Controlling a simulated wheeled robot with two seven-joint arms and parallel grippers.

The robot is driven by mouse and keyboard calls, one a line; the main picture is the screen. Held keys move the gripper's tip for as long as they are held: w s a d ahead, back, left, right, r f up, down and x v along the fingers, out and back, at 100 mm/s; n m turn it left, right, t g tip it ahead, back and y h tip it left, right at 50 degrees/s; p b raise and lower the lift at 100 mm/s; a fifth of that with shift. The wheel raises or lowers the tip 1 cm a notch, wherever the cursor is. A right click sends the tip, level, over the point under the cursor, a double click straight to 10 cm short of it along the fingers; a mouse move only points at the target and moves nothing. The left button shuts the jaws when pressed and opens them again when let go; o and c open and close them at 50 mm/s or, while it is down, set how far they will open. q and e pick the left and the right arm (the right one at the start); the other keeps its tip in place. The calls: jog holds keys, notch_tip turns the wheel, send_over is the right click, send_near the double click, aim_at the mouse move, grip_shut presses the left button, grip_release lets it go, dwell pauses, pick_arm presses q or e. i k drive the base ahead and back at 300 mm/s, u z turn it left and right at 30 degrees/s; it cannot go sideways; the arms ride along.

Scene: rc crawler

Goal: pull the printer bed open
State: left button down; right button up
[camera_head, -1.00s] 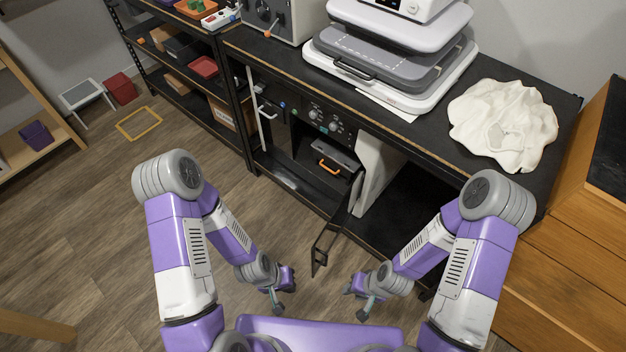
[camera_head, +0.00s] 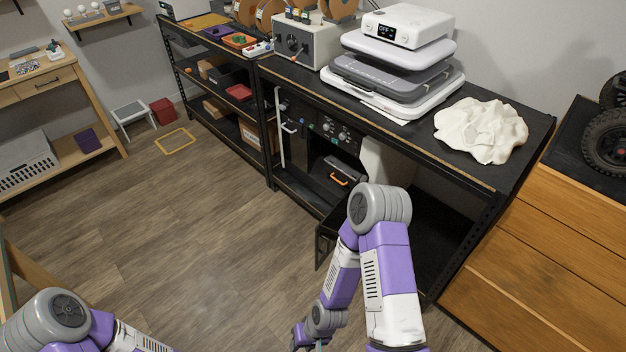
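The dark printer (camera_head: 318,124) with knobs on its front stands under the black bench top. Its front is open, and the bed (camera_head: 347,166) with an orange handle (camera_head: 339,180) shows inside, pushed in. The dark door (camera_head: 322,246) hangs open toward me, partly hidden behind my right arm. My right gripper (camera_head: 313,342) is at the bottom edge of the picture, low in front of the printer and apart from the bed. It is cut off, so its opening cannot be told. My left arm shows at the lower left; its gripper is outside the picture.
A white and grey press machine (camera_head: 395,70) and a crumpled white cloth (camera_head: 481,130) sit on the bench top. A wooden drawer cabinet (camera_head: 540,240) stands at the right. The wooden floor (camera_head: 200,230) at the left is clear around a yellow frame (camera_head: 175,141).

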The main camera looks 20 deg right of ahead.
aim_at(342, 164)
jog(key=u, duration=0.45)
jog(key=i, duration=1.75)
jog(key=z, duration=0.65)
jog(key=i, duration=1.15)
jog(key=z, duration=1.6)
jog(key=i, duration=0.75)
jog(key=z, duration=0.05)
